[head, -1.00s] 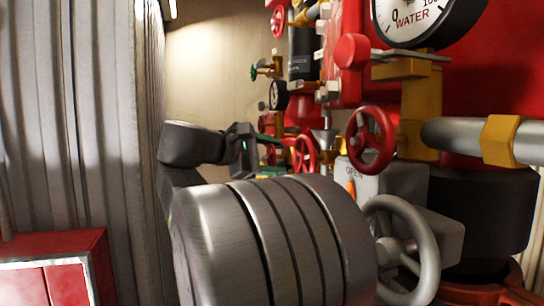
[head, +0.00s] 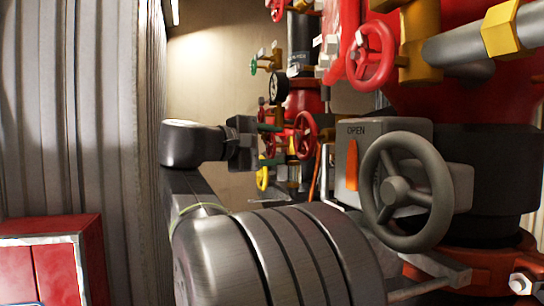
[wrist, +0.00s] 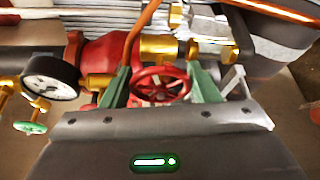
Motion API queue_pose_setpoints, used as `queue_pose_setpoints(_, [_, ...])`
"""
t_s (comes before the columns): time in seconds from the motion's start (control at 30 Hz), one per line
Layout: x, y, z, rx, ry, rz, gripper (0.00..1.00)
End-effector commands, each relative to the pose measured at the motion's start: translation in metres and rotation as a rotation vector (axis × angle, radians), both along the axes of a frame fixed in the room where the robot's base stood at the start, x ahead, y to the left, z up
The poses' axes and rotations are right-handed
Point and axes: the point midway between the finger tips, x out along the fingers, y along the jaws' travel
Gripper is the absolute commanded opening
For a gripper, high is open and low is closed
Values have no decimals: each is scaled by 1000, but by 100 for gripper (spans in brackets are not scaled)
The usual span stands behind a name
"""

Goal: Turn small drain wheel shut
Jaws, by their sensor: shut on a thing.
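A small red handwheel (wrist: 160,85) on a brass valve sits between the two green fingers of my gripper (wrist: 159,88) in the wrist view. The fingers stand one on each side of its rim, and my gripper is shut on it. In the head view my gripper (head: 280,129) reaches rightward to the red wheels on the riser. There the dark gripper body shows side-on, and the finger contact is too small to make out.
A large grey handwheel (head: 408,190) beside a box marked OPEN (head: 372,138) stands close on the right. A pressure gauge (wrist: 50,78) and green wheel (wrist: 30,128) lie left of my gripper. A red cabinet (head: 50,262) stands lower left.

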Motion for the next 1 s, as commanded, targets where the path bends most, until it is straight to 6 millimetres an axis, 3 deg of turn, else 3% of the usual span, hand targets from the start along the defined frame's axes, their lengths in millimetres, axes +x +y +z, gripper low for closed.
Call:
queue_pose_setpoints(0.27, [0, 0, -1, 4, -2, -1, 33])
queue_pose_setpoints(0.3, [0, 0, -1, 4, -2, -1, 57])
queue_pose_setpoints(0.37, [0, 0, -1, 3, -1, -1, 64])
queue_pose_setpoints(0.73, [-3, 4, 0, 2, -2, 2, 64])
queue_pose_setpoints(1.0, [-27, 34, 1, 3, -3, 6, 64])
